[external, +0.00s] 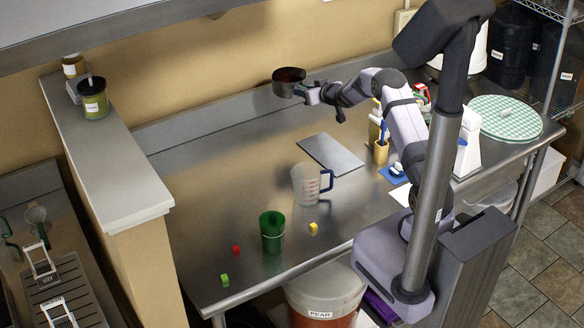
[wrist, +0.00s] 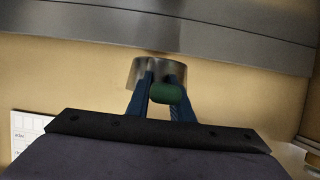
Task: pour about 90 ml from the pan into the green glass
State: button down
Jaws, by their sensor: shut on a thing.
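The small metal pan (external: 287,83) is held in the air above the back of the steel table, near the wall, with dark red contents showing inside. My gripper (external: 308,93) is shut on the pan's handle. In the wrist view, my gripper's blue fingers (wrist: 161,100) close around the green handle end, and the pan's metal side (wrist: 144,70) shows beyond them. The pan looks about level. The green glass (external: 272,232) stands upright near the table's front edge, well apart from the pan. Its contents cannot be made out.
A clear measuring jug (external: 308,184) with a blue handle stands behind and right of the green glass. Small red (external: 236,249), green (external: 224,280) and yellow (external: 313,228) cubes lie around the glass. A grey flat plate (external: 331,153) lies mid-table. The table's left back is clear.

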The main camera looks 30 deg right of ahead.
jog(key=shift+w+a+r+n+y, duration=0.15)
jog(key=shift+a+r+n+y, duration=0.15)
jog(key=shift+a+y, duration=0.15)
jog(key=s+a+f+n+g+y, duration=0.1)
jog(key=s+a+n+g+y, duration=0.15)
jog(key=a+n+y, duration=0.45)
jog(key=s+a+f+n+g+y, duration=0.1)
jog(key=s+a+n+g+y, duration=0.15)
jog(key=a, duration=0.85)
jog(key=s+a+f+n+g+y, duration=0.1)
jog(key=s+a+f+n+g, duration=0.2)
jog(key=s, duration=0.5)
jog(key=s+a+f+n+g+y, duration=0.2)
jog(key=s+n+g, duration=0.3)
jog(key=s, duration=0.4)
jog(key=shift+s+a+f+g, duration=0.2)
jog(key=shift+a+f+g, duration=0.1)
jog(key=shift+a+f, duration=0.45)
jog(key=shift+d+f, duration=0.1)
jog(key=shift+s, duration=0.1)
